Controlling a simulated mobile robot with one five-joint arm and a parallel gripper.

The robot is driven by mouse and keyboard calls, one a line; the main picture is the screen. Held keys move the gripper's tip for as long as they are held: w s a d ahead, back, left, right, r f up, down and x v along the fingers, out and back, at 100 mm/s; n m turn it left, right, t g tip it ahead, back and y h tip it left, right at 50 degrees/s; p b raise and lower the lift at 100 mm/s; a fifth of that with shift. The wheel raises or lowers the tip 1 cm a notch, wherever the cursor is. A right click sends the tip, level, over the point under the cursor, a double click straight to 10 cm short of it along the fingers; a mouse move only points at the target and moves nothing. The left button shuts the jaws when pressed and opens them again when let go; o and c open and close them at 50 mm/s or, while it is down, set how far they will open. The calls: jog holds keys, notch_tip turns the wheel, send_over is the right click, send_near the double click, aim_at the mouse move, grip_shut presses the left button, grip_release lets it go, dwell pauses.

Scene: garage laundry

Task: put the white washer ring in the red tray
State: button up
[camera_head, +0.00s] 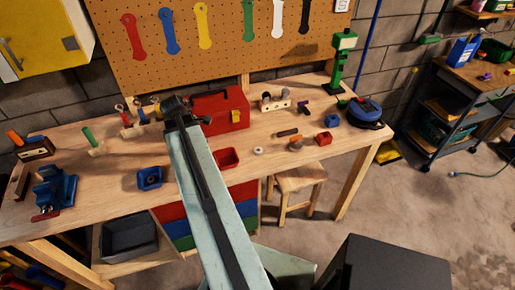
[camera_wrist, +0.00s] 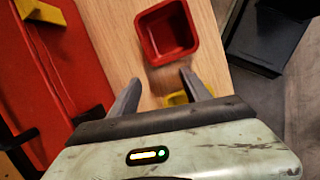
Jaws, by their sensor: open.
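The white washer ring (camera_head: 258,151) lies flat on the workbench, just right of the red tray. The small square red tray (camera_head: 227,158) stands near the bench's front edge, in front of the red toolbox. The tray also shows in the wrist view (camera_wrist: 149,43), empty, beyond my fingertips. My gripper (camera_wrist: 159,87) is open, its two dark fingers apart and pointing toward the tray side. The ring is not in the wrist view.
The red toolbox (camera_head: 222,107) stands behind the tray and fills the left of the wrist view. A blue tray (camera_head: 150,177) is to the left. A red block (camera_head: 323,138) and a blue block (camera_head: 332,120) lie to the right. A yellow object (camera_wrist: 176,98) shows between my fingers.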

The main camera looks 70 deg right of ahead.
jog(key=n+g, duration=0.2)
send_near(256, 150)
jog(key=s, duration=0.1)
jog(key=b+x, duration=0.2)
jog(key=x, duration=0.1)
jog(key=shift+a+f+b, duration=0.15)
jog(key=shift+a+b, duration=0.05)
jog(key=shift+b, duration=0.15)
jog(key=b+x, duration=0.4)
jog(key=x, duration=0.1)
jog(key=shift+w+d+b, duration=0.2)
jog(key=shift+d+b, duration=0.15)
grip_shut()
